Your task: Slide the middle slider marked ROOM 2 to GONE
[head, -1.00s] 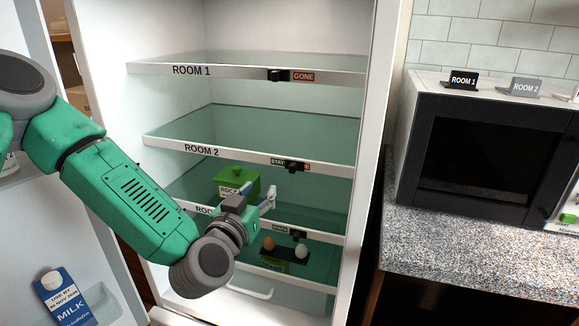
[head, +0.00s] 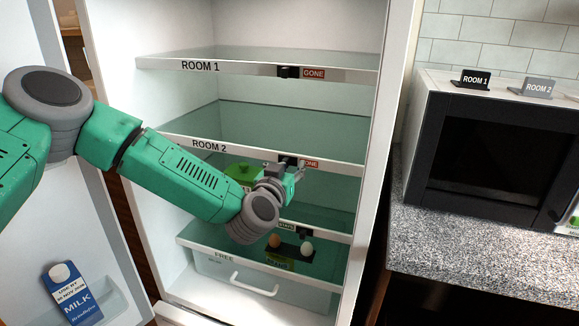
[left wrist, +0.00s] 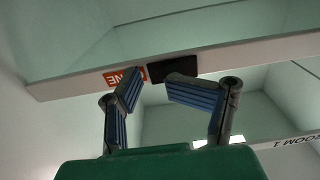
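The ROOM 2 shelf strip (head: 240,153) crosses the middle of the open fridge. Its black slider (head: 289,161) sits beside the red GONE label (head: 310,164), whose lettering shows. In the left wrist view, turned upside down, the slider (left wrist: 172,68) is next to the GONE label (left wrist: 124,78). My left gripper (head: 284,174) is just below and in front of the slider. Its blue-padded fingers (left wrist: 152,88) are apart with nothing held between them. One fingertip overlaps the slider's lower edge in that view; I cannot tell whether they touch. My right gripper is not in view.
The ROOM 1 strip (head: 225,68) is above, with its own slider (head: 288,72). A green pot (head: 243,174) stands behind my gripper. Eggs (head: 274,241) and a drawer (head: 225,273) are below. The fridge door with a milk carton (head: 73,295) is left; a microwave (head: 480,150) is right.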

